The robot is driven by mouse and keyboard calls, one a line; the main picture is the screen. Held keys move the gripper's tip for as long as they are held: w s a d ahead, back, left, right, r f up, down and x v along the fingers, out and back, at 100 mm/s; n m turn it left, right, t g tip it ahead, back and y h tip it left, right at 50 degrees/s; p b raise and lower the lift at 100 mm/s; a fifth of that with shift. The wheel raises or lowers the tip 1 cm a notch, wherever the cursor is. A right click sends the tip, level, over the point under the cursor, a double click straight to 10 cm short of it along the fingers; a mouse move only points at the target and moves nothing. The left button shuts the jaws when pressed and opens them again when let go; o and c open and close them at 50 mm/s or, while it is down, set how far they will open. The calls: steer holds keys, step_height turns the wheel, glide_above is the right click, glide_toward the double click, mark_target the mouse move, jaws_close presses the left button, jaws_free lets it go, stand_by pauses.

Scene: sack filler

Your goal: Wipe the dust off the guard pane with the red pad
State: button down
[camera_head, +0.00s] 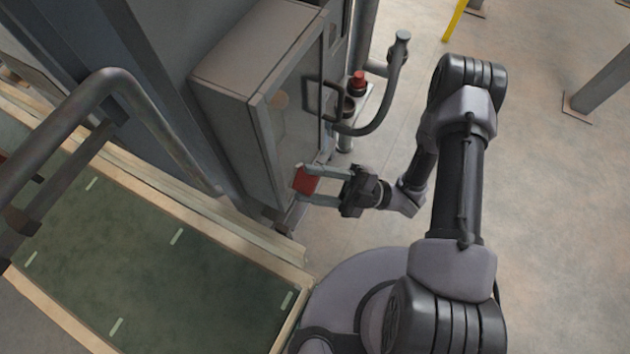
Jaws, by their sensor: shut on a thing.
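The red pad (305,181) is held between the fingers of my gripper (312,184), which is shut on it. The guard pane (298,105) is the framed front of the grey cabinet, seen at a steep angle. A brownish patch, possibly dust, shows on its upper part. The pad is at the lower right part of the pane. I cannot tell whether it touches the pane.
A black handle (333,100) sticks out beside the pane. A red knob (357,82) and a curved grey pipe (385,112) stand behind it. A green conveyor belt (150,250) with pale rails lies at lower left. Open floor (545,190) is on the right.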

steer(key=shift+w+a, duration=0.25)
steer(key=shift+a, duration=0.3)
steer(key=w, duration=0.1)
steer(key=w+d, duration=0.1)
steer(key=w, duration=0.1)
steer(key=shift+s+a, duration=0.25)
steer(key=shift+s, duration=0.4)
steer(key=shift+s+a, duration=0.25)
steer(key=shift+s, duration=0.4)
steer(key=shift+s, duration=0.1)
steer(key=d, duration=0.1)
steer(key=s+d, duration=0.1)
steer(key=d, duration=0.1)
steer(key=s+d, duration=0.1)
steer(key=d, duration=0.1)
steer(key=shift+s+d, duration=0.15)
steer(key=shift+s, duration=0.1)
